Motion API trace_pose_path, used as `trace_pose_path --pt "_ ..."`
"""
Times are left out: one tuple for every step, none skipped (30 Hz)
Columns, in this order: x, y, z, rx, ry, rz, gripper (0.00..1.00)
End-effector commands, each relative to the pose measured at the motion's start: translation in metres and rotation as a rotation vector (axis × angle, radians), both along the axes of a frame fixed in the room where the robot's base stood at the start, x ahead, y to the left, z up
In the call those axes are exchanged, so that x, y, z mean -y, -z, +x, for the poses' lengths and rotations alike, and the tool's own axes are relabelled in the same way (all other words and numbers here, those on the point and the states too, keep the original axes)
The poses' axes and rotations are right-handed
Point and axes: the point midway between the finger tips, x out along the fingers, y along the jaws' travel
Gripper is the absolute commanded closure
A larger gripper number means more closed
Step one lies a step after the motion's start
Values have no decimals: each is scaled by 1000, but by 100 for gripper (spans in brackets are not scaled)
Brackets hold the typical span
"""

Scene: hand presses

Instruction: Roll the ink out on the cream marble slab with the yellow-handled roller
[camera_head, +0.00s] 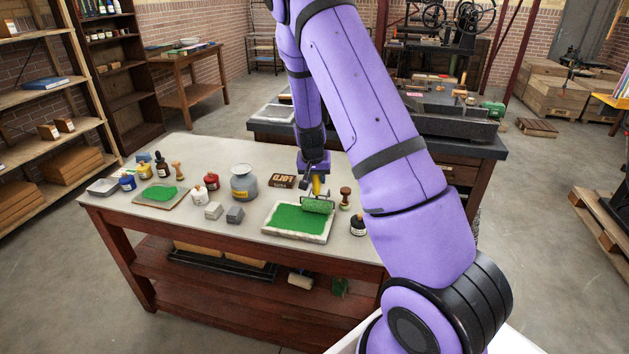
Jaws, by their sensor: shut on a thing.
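The cream marble slab (293,238) lies near the front right of the table. Green ink (297,219) covers most of its top, with a pale rim bare around it. My gripper (316,176) points down above the slab's back edge, shut on the yellow handle of the roller (318,206). The roller's drum is green with ink and sits at the slab's back right part. It looks to touch the inked surface, though a small gap cannot be ruled out. The jaws are small and partly hidden by the wrist.
A second slab (157,203) with green ink lies farther left. A wooden-handled stamp (345,198) and a dark jar (358,226) stand close on the right.

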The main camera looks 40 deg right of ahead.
Motion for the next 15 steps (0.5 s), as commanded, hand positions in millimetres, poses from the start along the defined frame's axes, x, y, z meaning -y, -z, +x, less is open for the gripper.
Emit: trace_pose_path --pt "3 0 2 1 1 -1 86" --pt "4 -1 4 2 1 0 86" --pt "5 -1 5 2 0 -1 86" --pt "6 -1 6 2 0 -1 86" --pt "7 -1 6 2 0 -1 86" --pt "7 -1 6 2 0 -1 86" --pt "6 -1 6 2 0 -1 86" --pt "6 -1 5 2 0 -1 86" --pt "5 -1 5 2 0 -1 86" --pt "4 -1 4 1 0 0 86" --pt "2 -1 3 1 -1 0 86" --pt "1 0 1 1 0 1 86" --pt "-1 0 0 1 0 1 86" --pt "-2 0 -1 1 0 1 86" --pt "-4 0 -3 1 0 1 86"
